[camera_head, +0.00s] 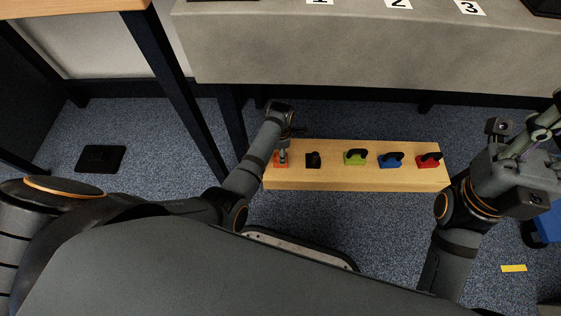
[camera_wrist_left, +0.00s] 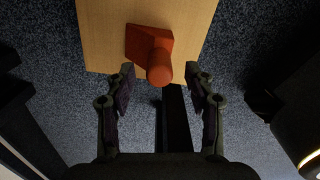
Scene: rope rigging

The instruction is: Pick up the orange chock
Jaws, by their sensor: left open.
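The orange chock (camera_head: 281,160) sits at the left end of a light wooden board, partly hidden by my left gripper in the head view. In the left wrist view the orange chock (camera_wrist_left: 142,42) shows a flat block with a round handle pointing toward the camera. My left gripper (camera_head: 284,147) is over that end of the board. In the left wrist view its two fingers (camera_wrist_left: 158,76) are open and apart, one on each side of the handle's near end, with nothing held. My right gripper (camera_head: 545,125) is at the far right; its jaw opening is unclear.
On the board (camera_head: 330,180) stand a black chock (camera_head: 313,160), a green chock (camera_head: 355,157), a blue chock (camera_head: 391,160) and a red chock (camera_head: 428,160). A grey bench (camera_head: 350,50) with number labels lies behind. Dark table legs (camera_head: 185,100) stand left of my left arm.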

